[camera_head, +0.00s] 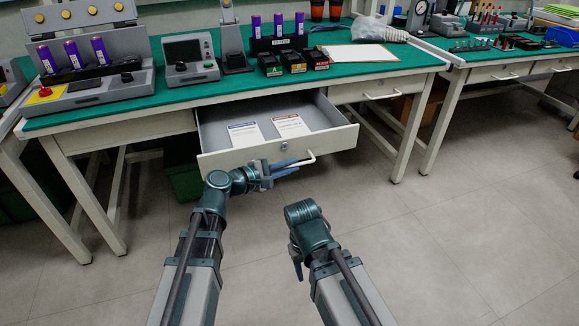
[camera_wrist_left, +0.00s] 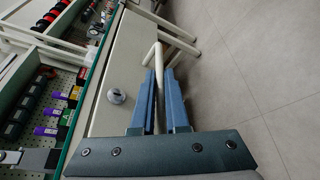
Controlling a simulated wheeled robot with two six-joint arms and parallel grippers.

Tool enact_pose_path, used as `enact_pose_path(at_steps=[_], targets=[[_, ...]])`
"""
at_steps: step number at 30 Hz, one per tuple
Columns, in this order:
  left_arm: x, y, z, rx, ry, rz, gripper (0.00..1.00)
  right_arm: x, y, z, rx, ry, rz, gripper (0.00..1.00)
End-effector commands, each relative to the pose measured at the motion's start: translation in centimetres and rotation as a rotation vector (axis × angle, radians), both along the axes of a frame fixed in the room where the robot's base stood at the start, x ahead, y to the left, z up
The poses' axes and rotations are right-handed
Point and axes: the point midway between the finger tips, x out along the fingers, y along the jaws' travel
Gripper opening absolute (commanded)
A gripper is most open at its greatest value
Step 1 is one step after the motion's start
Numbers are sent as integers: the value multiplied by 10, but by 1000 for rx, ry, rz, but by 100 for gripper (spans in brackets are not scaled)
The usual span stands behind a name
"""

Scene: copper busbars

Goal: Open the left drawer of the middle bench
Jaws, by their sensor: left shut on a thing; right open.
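The left drawer (camera_head: 230,158) of the middle bench (camera_head: 180,97) is pulled out, and its inside shows. A white handle (camera_head: 311,159) is on its front. My left gripper (camera_head: 284,169) is at this handle. In the left wrist view, the blue fingers of the left gripper (camera_wrist_left: 160,100) are shut around the handle bar (camera_wrist_left: 158,68), beside the pale drawer front (camera_wrist_left: 122,75) with its round lock (camera_wrist_left: 116,96). My right gripper (camera_head: 298,263) is open and low in front of the bench, clear of the drawer, mostly hidden by its own wrist.
Two labelled cards (camera_head: 245,135) lie in the drawer. The right drawer (camera_head: 350,92) of the bench is shut. Purple cylinders (camera_head: 73,54), devices and black boxes stand on the green top. A green bin (camera_head: 184,180) is under the bench. The floor (camera_head: 440,250) at right is clear.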

Motion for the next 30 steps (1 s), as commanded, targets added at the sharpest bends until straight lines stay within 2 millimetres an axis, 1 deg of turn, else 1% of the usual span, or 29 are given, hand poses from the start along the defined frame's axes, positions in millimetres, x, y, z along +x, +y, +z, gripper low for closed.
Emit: enact_pose_path(at_steps=[9, 10, 12, 15, 25, 30], targets=[[0, 1, 0, 0, 0, 2, 0, 0, 0, 0, 0, 0, 0, 50], [0, 1, 0, 0, 0, 2, 14, 0, 0, 0, 0, 0, 0, 50], [0, 1, 0, 0, 0, 2, 27, 0, 0, 0, 0, 0, 0, 50], [0, 1, 0, 0, 0, 2, 42, 0, 0, 0, 0, 0, 0, 50], [0, 0, 1, 0, 0, 1, 42, 0, 0, 0, 0, 0, 0, 50], [-6, 1, 3, -1, 0, 1, 42, 0, 0, 3, 0, 0, 0, 50]])
